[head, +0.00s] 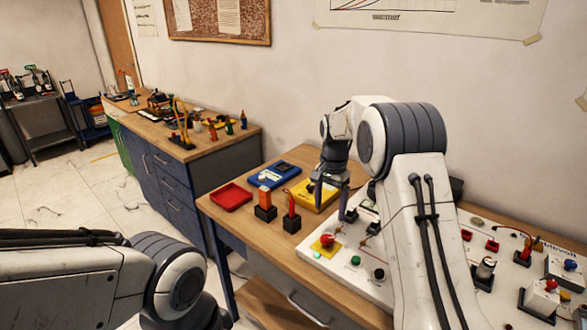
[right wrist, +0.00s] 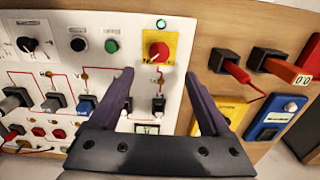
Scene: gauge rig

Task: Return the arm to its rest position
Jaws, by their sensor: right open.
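My right arm (head: 420,220) rises on the right in the head view and bends over the bench. My right gripper (head: 332,198) points down, open, beside the yellow device (head: 304,193) and near the panel's far left corner. In the right wrist view the spread fingers of the right gripper (right wrist: 159,76) have nothing gripped between them. The red knob on its yellow plate (right wrist: 158,52) shows beyond the fingertips. My left arm (head: 80,280) lies across the lower left of the head view. Its gripper is out of view.
The white panel (head: 318,257) carries knobs, buttons and plugs. A red tray (head: 231,197), a blue device (head: 277,175) and two black holders (head: 264,213) (head: 291,225) with orange and red plugs stand on the wooden bench. A side cabinet (head: 178,180) with tools stands behind left.

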